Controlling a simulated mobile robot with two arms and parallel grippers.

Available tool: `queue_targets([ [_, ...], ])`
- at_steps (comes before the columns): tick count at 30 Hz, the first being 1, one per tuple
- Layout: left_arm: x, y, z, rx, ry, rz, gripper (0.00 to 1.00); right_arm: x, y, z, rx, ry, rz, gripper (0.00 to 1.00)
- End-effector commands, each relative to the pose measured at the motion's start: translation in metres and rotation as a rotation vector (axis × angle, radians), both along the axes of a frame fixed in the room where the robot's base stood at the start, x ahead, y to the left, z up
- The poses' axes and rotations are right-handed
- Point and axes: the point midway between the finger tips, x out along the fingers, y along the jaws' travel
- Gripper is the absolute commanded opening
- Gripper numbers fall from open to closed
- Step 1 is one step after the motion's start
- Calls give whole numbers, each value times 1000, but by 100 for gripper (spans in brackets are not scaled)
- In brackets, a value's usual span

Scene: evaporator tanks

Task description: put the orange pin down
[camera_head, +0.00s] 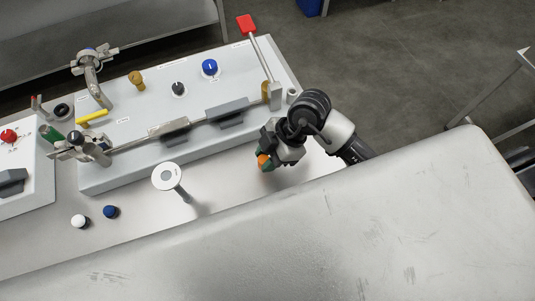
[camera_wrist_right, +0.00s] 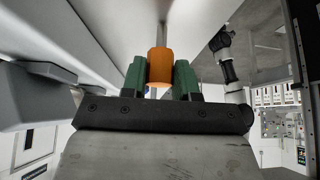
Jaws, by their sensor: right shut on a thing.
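The orange pin (camera_wrist_right: 160,66) is held between the two green fingers of my right gripper (camera_wrist_right: 160,82) in the right wrist view. In the head view the orange pin (camera_head: 263,159) shows as a small orange patch at the tip of my right gripper (camera_head: 265,162), which is shut on it. The gripper is by the front right part of the grey control panel (camera_head: 150,150). I cannot tell whether the pin touches a surface. My left gripper is not in view.
A white round disc on a post (camera_head: 168,176) stands left of the right gripper. A white knob (camera_head: 78,221) and a blue knob (camera_head: 110,211) are at the lower left. A red-handled lever (camera_head: 247,25) rises behind. A broad metal surface (camera_head: 330,240) fills the front.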

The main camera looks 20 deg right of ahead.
Motion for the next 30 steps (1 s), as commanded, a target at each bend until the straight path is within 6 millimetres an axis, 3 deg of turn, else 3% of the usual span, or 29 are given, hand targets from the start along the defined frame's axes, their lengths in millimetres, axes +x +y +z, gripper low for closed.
queue_targets([
  [2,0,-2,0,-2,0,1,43,0,0,-2,0,0,0,0],
  [3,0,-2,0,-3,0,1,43,0,0,-2,0,0,0,32],
  [8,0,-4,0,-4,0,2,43,0,0,-2,0,0,0,55],
  [20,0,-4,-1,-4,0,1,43,1,-5,8,-1,-3,-2,55],
  [30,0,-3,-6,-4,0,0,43,3,-42,68,-2,-5,-1,55],
])
